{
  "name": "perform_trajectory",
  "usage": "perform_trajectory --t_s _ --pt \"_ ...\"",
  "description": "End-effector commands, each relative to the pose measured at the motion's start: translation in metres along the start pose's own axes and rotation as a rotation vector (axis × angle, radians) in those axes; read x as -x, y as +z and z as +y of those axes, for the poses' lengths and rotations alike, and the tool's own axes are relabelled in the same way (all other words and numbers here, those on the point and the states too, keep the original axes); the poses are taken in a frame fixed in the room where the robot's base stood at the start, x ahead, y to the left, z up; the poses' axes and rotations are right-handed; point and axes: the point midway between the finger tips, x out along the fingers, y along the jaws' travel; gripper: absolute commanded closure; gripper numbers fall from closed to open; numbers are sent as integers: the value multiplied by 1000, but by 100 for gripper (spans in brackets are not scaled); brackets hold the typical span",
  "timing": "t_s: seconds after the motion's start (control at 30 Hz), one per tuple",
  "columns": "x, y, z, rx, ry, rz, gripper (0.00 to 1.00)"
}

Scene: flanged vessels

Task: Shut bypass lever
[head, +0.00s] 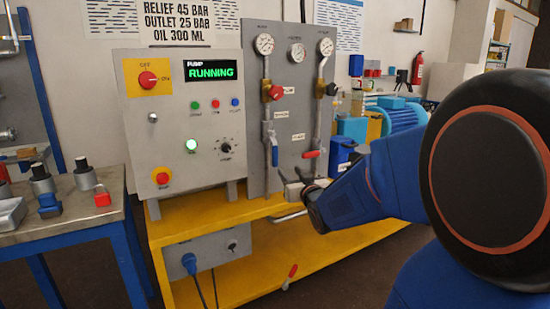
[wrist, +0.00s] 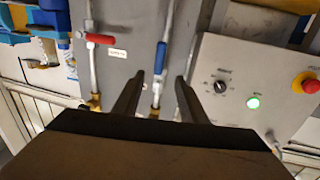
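Two lever valves sit low on the grey panel (head: 291,90); their labels are too small to read, so I cannot tell which is the bypass lever. The blue lever (head: 275,154) points down along its pipe. The red lever (head: 311,154) lies crosswise to its pipe. My gripper (head: 292,188) is just below and in front of them, partly hidden by my arm. The wrist view looks upside down: my open gripper (wrist: 160,76) has the blue lever (wrist: 161,58) in line with the gap between its fingers, apparently untouched. The red lever (wrist: 100,39) is off to the left.
The control box (head: 188,115) with a display reading RUNNING stands left of the panel. A yellow bench (head: 205,221) carries both. A workbench (head: 75,219) with flanged parts and a red padlock (head: 102,196) is at the left. Blue equipment (head: 350,129) stands right of the panel.

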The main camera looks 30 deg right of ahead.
Motion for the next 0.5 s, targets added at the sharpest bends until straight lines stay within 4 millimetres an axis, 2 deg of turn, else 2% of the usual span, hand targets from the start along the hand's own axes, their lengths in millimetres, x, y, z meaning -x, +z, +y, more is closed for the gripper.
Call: perform_trajectory --t_s 0.17,0.5 --pt "-10 0 0 -1 -1 3 61" --pt "-57 0 0 0 -2 2 61"
